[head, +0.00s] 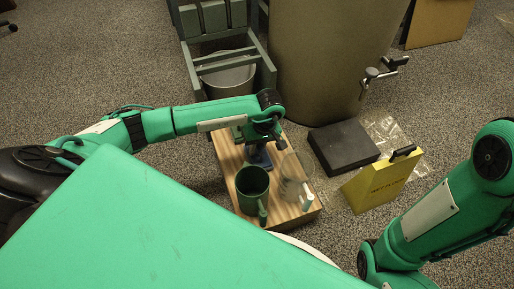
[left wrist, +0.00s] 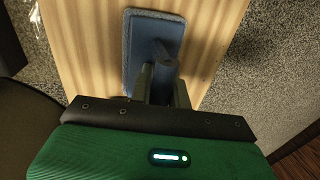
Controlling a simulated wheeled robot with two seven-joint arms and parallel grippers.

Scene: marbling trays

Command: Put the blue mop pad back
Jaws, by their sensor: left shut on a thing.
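The blue mop pad (left wrist: 138,62) is a flat rectangular pad with a raised blue grip, seen in the left wrist view over the light wooden top (left wrist: 82,50). My left gripper (left wrist: 164,84) is shut on the raised grip. In the head view the pad (head: 259,157) shows in part below my left gripper (head: 256,138), at the middle of the wooden block (head: 228,158). I cannot tell whether the pad touches the wood. My right arm is at the right of the head view, but its gripper is out of view.
A green mug (head: 252,190) and a clear jug (head: 293,180) stand on the wooden block near the pad. A dark slab (head: 343,146) and a yellow sign (head: 382,184) are to the right. A large bin (head: 325,60) and a green-grey rack (head: 190,62) stand behind.

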